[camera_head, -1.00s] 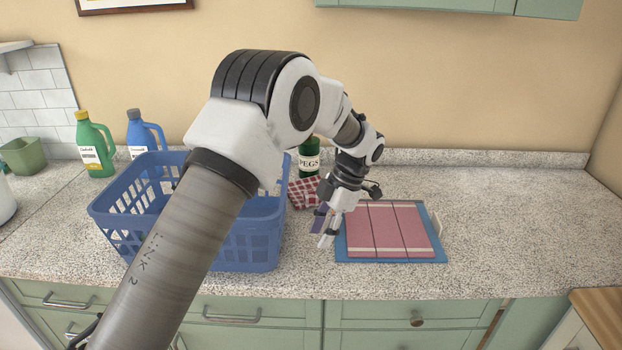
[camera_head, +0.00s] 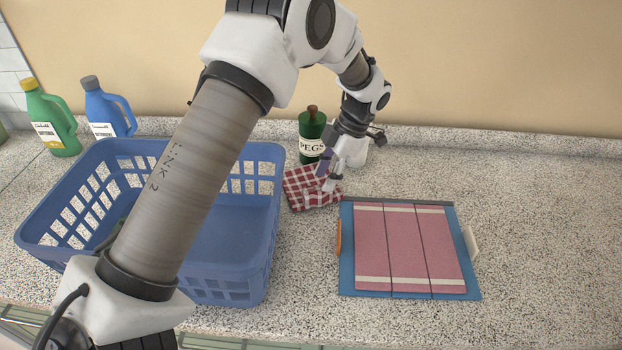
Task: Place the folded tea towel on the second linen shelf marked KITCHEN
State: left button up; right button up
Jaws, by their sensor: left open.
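A pink cloth with white bands (camera_head: 411,250) lies flat on a blue board (camera_head: 347,276), with two dark lines running down it. A red-and-white checked cloth (camera_head: 298,190) lies in a small heap behind the board's left corner. I cannot tell for certain which one is the tea towel. My left gripper (camera_head: 327,178) is open, its fingers pointing down at the checked cloth and partly covering it. I cannot tell whether they touch it. My right gripper is out of view, and no shelf marked KITCHEN shows.
A blue laundry basket (camera_head: 262,245) stands left, partly behind my left arm. A green PEGS container (camera_head: 311,135) stands close behind the checked cloth. A green bottle (camera_head: 50,118) and a blue bottle (camera_head: 108,108) stand at the back left. The speckled counter (camera_head: 545,220) is clear on the right.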

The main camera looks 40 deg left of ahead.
aim_at(319, 188)
pick_arm(q)
jog(key=x, duration=0.4)
jog(key=shift+w+a+f+p, duration=0.2)
jog(key=shift+w+a+p, duration=0.1)
jog(key=shift+a+p, duration=0.1)
jog(key=shift+d+r, duration=0.1)
jog(key=shift+d, duration=0.1)
jog(key=shift+s, duration=0.15)
grip_shut()
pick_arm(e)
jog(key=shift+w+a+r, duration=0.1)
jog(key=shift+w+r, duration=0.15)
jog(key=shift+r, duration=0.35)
